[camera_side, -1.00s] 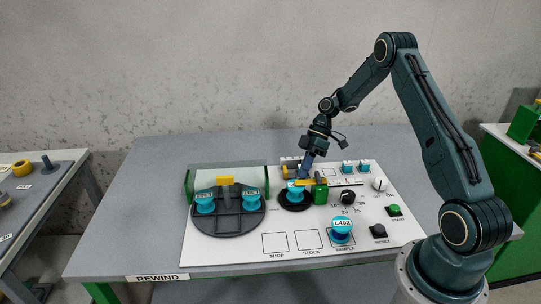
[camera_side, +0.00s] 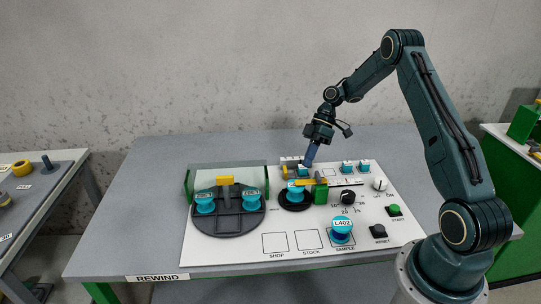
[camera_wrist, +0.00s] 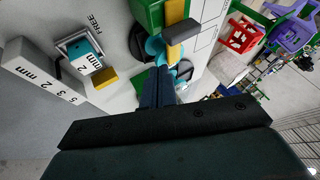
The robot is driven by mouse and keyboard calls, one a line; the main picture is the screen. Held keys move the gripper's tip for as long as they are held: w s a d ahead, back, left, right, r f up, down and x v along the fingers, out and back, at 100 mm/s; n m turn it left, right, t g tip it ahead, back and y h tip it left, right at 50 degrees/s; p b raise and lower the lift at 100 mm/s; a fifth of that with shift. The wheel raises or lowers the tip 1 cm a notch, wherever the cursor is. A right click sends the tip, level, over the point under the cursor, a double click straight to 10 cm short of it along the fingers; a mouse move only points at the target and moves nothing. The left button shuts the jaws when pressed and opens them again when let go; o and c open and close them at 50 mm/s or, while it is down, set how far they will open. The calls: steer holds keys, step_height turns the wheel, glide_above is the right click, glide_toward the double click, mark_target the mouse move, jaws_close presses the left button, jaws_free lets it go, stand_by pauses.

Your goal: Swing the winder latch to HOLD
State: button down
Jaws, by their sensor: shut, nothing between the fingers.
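The winder is a black disc (camera_side: 294,202) with a teal spool (camera_side: 297,194) on it, beside a green block (camera_side: 321,194). A yellow bar (camera_side: 311,182), which looks like the latch, reaches from the top of the green block over the spool. In the wrist view the yellow bar (camera_wrist: 183,33) has a dark end and the green block (camera_wrist: 148,14) is behind it. My gripper (camera_side: 308,165) is shut and empty, above and behind the bar. Its blue fingers (camera_wrist: 158,75) hide part of the spool in the wrist view. I cannot read a HOLD mark.
A rewind unit (camera_side: 227,219) with teal spools and a clear green-edged guard stands on the left of the white panel (camera_side: 250,254). Knobs and buttons (camera_side: 379,231) are on the right. A teal spool marked L402 (camera_side: 341,231) sits at SAMPLE. The front left squares are empty.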

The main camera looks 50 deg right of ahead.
steer(key=v, duration=0.8)
steer(key=shift+d+r, duration=0.1)
stand_by(0.5)
steer(key=s+a+r+m+t+h, duration=0.1)
steer(key=s+a+r+m+h, duration=0.1)
steer(key=a+r, duration=0.7)
steer(key=s+a+r+m+t+h, duration=0.1)
steer(key=s+a+r+m+h, duration=0.1)
steer(key=a+r, duration=0.65)
steer(key=s+a+r+m+t+h, duration=0.25)
steer(key=s+a, duration=0.35)
steer(key=s, duration=0.4)
steer(key=s+f+m+t, duration=0.1)
steer(key=s+f+m, duration=0.1)
steer(key=s, duration=0.8)
steer(key=shift+s+d+f+m+h, duration=0.3)
steer(key=shift+s+f+m+h, duration=0.1)
steer(key=shift+f+h, duration=0.1)
